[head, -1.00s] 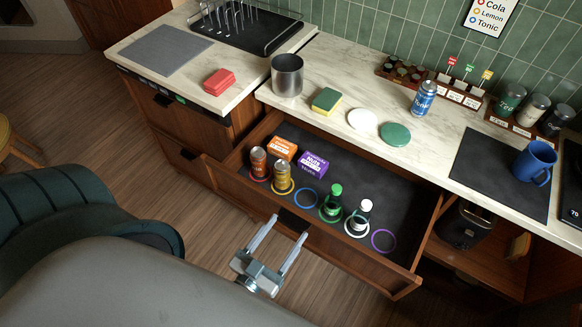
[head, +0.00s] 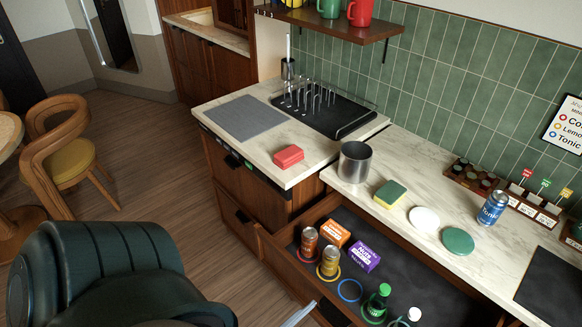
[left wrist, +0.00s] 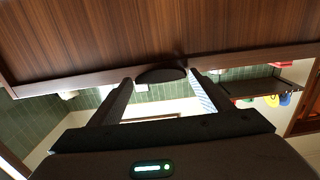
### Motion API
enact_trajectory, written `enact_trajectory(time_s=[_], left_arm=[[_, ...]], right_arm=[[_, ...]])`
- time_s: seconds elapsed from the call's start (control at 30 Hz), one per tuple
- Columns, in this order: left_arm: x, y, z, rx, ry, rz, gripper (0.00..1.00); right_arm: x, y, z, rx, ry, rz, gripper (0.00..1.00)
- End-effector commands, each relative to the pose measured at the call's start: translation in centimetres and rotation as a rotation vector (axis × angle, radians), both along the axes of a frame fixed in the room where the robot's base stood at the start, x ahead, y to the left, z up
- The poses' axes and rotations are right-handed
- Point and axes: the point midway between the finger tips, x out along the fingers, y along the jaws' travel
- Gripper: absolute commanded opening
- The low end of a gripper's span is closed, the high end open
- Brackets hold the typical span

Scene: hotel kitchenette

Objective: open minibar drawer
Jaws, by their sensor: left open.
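The minibar drawer (head: 273,250) stands pulled out below the counter in the head view, its lower right part cut off by the frame. Inside are an orange-brown can, a yellow can, an orange box, a purple box, a green bottle and colored rings. The drawer's dark handle (head: 330,312) is at the bottom edge. In the left wrist view the wooden drawer front (left wrist: 150,40) fills the top, with the dark handle (left wrist: 160,74) between the fingertips of my open left gripper (left wrist: 160,82). Contact cannot be told. Only a finger sliver shows in the head view. My right gripper is out of view.
On the counter stand a red block (head: 288,156), a metal cup (head: 355,162), a sponge (head: 390,193), white and green discs, and a blue can (head: 492,207). A dark green chair (head: 100,270) is at lower left, a wooden chair (head: 70,160) behind it.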

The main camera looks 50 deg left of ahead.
Motion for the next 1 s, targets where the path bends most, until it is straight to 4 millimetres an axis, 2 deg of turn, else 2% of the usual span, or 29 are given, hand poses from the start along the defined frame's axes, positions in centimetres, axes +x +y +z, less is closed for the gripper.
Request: enact_trajectory(time_s=[0.17, 0.37, 0.57, 1.0], left_arm=[[-0.3, 0.0, -0.1, 0.000, 0.000, 0.000, 0.72], [-1.9, 0.1, -0.3, 0.000, 0.002, 0.000, 0.72], [-5.0, 0.2, -0.4, 0.000, 0.003, 0.000, 0.72], [-13.2, 0.4, -0.4, 0.000, 0.004, 0.000, 0.72]], right_arm=[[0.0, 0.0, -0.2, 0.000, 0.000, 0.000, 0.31], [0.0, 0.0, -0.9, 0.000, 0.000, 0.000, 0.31], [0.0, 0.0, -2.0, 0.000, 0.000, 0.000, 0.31], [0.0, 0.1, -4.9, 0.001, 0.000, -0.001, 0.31]])
